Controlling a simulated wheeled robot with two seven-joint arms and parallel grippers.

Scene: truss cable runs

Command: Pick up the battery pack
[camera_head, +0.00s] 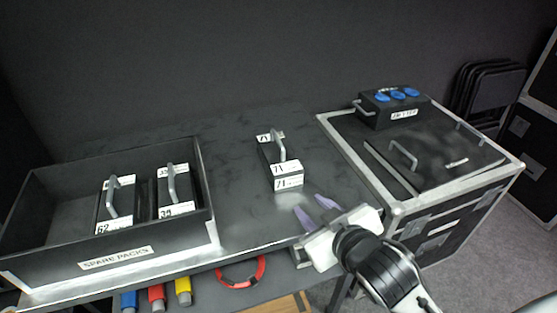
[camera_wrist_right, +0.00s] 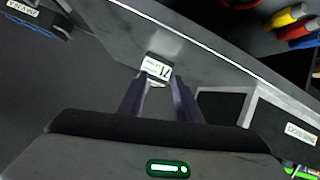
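A black battery pack (camera_head: 278,162) with a grey handle and white labels reading 71 stands on the dark bench top, right of the tray. Its white label also shows in the right wrist view (camera_wrist_right: 156,69), just beyond and between my fingertips. My right gripper (camera_head: 315,209) is open and empty, to the near right of this pack and apart from it. Two more packs, labelled 62 (camera_head: 115,203) and 39 (camera_head: 174,189), stand in the tray. My left gripper is not in view.
The black tray labelled SPARE PACKS (camera_head: 130,256) fills the bench's left side. A flight case (camera_head: 343,143) with a power box (camera_head: 393,104) on it stands at the right. Coloured connectors (camera_head: 157,296) and a red cable ring (camera_head: 241,285) are below the bench edge.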

